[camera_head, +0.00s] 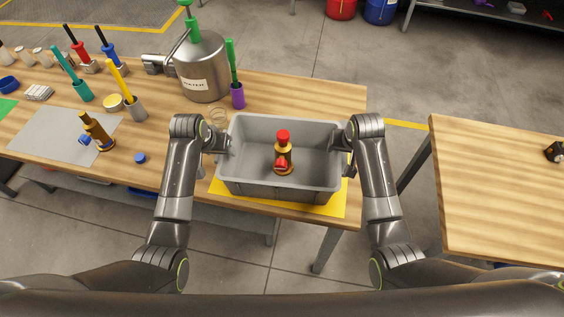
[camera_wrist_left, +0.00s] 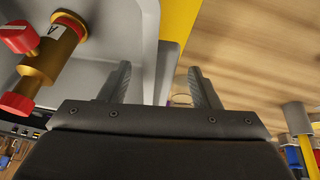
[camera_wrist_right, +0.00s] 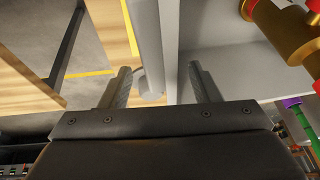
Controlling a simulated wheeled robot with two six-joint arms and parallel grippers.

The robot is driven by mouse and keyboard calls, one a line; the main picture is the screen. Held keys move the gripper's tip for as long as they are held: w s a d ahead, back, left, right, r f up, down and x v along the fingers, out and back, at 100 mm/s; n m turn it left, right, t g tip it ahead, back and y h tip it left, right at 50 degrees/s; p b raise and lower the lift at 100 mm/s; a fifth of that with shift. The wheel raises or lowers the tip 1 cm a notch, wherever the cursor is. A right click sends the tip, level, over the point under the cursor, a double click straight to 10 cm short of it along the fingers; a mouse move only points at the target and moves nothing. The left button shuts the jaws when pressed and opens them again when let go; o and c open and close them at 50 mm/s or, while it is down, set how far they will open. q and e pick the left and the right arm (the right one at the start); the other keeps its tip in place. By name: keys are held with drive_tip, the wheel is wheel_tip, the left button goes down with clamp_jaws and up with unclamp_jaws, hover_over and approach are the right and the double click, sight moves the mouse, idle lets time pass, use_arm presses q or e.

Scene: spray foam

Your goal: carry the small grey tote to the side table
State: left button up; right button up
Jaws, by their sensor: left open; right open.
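The small grey tote (camera_head: 262,190) stands on a yellow mat (camera_head: 333,205) at the right front of the workbench. A brass fitting with red caps (camera_head: 284,158) stands inside it; it also shows in the left wrist view (camera_wrist_left: 52,58). My left gripper (camera_head: 224,142) is open at the tote's left wall, with the wall between its fingers in the left wrist view (camera_wrist_left: 160,85). My right gripper (camera_head: 345,140) is open at the right wall, which lies between its fingers in the right wrist view (camera_wrist_right: 165,85). The side table (camera_head: 500,200) stands to the right.
A steel pressure pot (camera_head: 203,72) stands behind the tote on the left. A purple holder with a green-handled tool (camera_head: 237,92) is beside it. A floor gap separates bench and side table. A small dark object (camera_head: 554,152) sits on the side table, whose visible top is otherwise clear.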

use_arm(q)
drive_tip(key=shift+x, duration=1.4)
use_arm(e)
drive_tip(key=shift+x, duration=1.45)
use_arm(q)
clamp_jaws()
use_arm(e)
clamp_jaws()
use_arm(q)
drive_tip(key=shift+r, duration=0.1)
use_arm(e)
drive_tip(key=shift+w+r, duration=0.1)
